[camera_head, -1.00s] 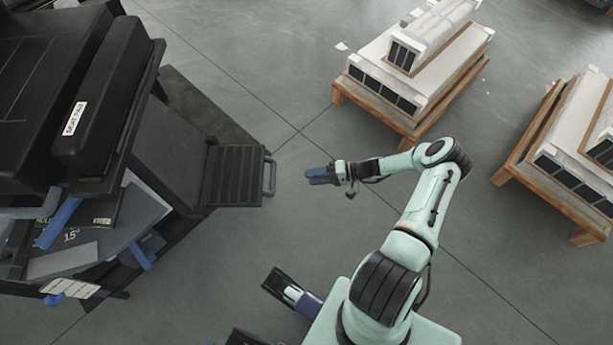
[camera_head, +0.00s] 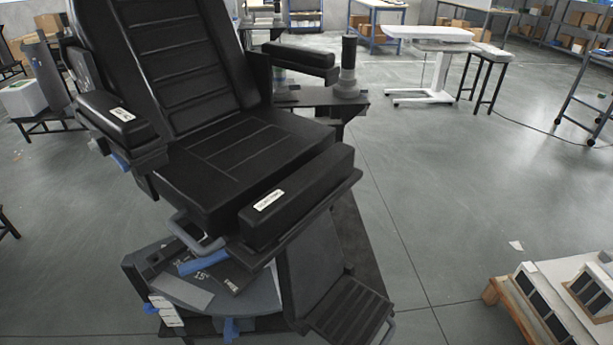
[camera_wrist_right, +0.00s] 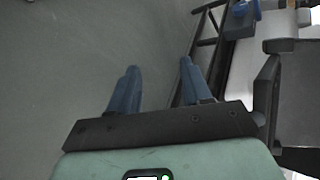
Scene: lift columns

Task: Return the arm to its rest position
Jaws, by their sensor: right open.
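My right gripper (camera_wrist_right: 159,68) shows in the right wrist view, its two blue fingers spread apart with nothing between them. Grey floor lies beyond the fingers, and a dark bar or frame runs just past the right finger. Neither of my arms shows in the head view now. My left gripper is not in view.
A black padded reclining chair (camera_head: 250,150) on a dark base fills the left and middle of the head view, with its footplate (camera_head: 345,305) low in front. A wooden pallet with white units (camera_head: 555,295) stands at lower right. A white table (camera_head: 430,45) is farther back. Open floor (camera_head: 440,190) lies between.

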